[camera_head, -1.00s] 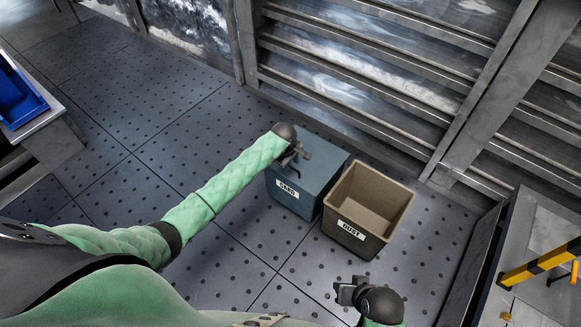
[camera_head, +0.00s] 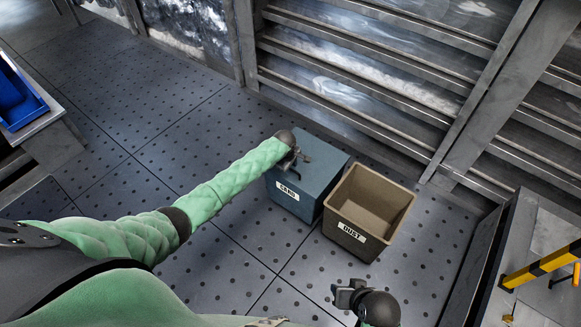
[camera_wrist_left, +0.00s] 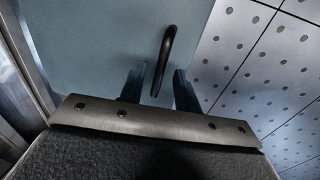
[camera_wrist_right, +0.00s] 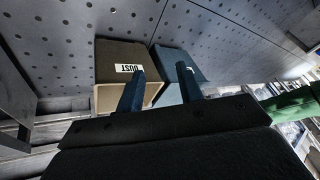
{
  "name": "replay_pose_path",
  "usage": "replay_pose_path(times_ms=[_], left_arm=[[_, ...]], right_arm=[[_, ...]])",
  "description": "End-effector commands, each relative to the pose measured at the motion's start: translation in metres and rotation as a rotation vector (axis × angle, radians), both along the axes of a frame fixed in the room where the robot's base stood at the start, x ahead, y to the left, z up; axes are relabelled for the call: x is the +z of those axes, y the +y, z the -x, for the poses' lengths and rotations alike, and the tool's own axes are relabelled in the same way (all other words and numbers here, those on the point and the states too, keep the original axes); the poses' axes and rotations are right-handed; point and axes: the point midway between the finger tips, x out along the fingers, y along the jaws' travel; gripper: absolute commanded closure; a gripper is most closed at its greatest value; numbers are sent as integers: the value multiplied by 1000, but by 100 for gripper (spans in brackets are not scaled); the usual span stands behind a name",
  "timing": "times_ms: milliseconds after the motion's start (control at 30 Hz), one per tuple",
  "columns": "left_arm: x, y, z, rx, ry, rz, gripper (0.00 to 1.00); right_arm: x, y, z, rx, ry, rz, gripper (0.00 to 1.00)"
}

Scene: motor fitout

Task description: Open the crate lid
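The blue-grey crate (camera_head: 298,201) labelled CARD stands on the floor with its flat lid (camera_head: 325,165) closed. In the left wrist view the lid (camera_wrist_left: 100,45) fills much of the picture, with a dark curved handle (camera_wrist_left: 164,60) on it. My left gripper (camera_head: 300,157) is over the lid's left part. Its two fingers (camera_wrist_left: 153,88) are open, one on each side of the handle; I cannot tell if they touch it. My right gripper (camera_head: 345,295) is low in front of the bins, away from the crate. In the right wrist view its fingers (camera_wrist_right: 160,88) are apart and empty.
An open brown bin (camera_head: 350,234) labelled DUST stands close to the right of the crate. A louvred metal wall (camera_head: 350,85) rises behind both. A bench with a yellow-black bar (camera_head: 540,265) is at right, a blue tray (camera_head: 18,100) at far left. Floor at left is clear.

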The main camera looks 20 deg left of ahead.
Motion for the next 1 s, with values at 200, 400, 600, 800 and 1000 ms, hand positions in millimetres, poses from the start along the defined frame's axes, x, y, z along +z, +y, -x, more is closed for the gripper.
replay_pose_path(times_ms=[200,400,600,800,1000], left_arm=[[0,0,0,0,0,0,68],[-1,0,0,0,0,0,100],[0,0,0,0,1,0,100],[4,-1,2,0,9,-2,100],[13,-2,6,1,35,-11,100]], right_arm=[[-1,0,0,0,0,1,64],[-1,0,0,0,3,2,64],[0,-1,-1,0,2,1,64],[7,-2,2,4,15,6,64],[51,-12,7,8,42,27,64]])
